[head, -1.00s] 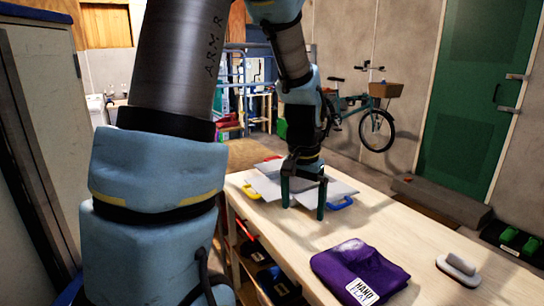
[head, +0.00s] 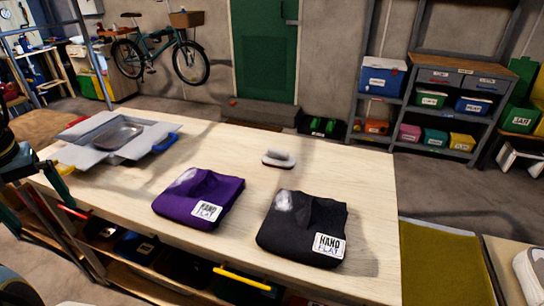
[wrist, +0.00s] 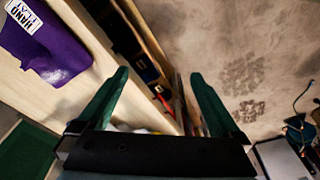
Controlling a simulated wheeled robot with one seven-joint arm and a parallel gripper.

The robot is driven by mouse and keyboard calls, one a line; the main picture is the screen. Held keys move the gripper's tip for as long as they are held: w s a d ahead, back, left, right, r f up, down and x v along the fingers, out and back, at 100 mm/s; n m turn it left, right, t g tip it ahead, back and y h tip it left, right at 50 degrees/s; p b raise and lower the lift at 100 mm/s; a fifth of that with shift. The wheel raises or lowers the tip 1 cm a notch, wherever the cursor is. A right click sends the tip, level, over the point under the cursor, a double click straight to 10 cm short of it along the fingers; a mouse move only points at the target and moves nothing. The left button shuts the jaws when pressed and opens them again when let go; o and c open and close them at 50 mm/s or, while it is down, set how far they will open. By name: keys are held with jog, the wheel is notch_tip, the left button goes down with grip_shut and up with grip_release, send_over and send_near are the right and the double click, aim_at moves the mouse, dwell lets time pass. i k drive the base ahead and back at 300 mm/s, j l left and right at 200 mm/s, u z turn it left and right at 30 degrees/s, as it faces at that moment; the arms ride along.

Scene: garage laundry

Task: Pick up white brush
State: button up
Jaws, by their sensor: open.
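The white brush (head: 278,158) lies on the wooden table (head: 330,163) near its far edge, with its pale handle on top. It stands apart from the folded cloths. My gripper is open and empty in the wrist view (wrist: 160,75), its green fingers wide apart over the table's front edge and the floor. In the head view it shows only partly at the left edge, in front of the table, well away from the brush. The brush is not seen in the wrist view.
A purple folded cloth (head: 200,196) and a black folded cloth (head: 303,228) lie nearer than the brush. A grey tray with flaps (head: 118,135) is on the table's left end. Table around the brush is clear. Shelves with bins (head: 445,105) stand behind at right.

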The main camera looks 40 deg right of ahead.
aim_at(280, 159)
jog(key=z, duration=1.65)
jog(key=l+u, duration=0.15)
jog(key=u, duration=0.25)
jog(key=l+u, duration=0.15)
jog(key=u, duration=0.25)
jog(key=k+l+u, duration=0.1)
jog(key=u, duration=0.35)
jog(key=l+u, duration=0.15)
jog(key=u, duration=0.25)
jog(key=k+l, duration=0.3)
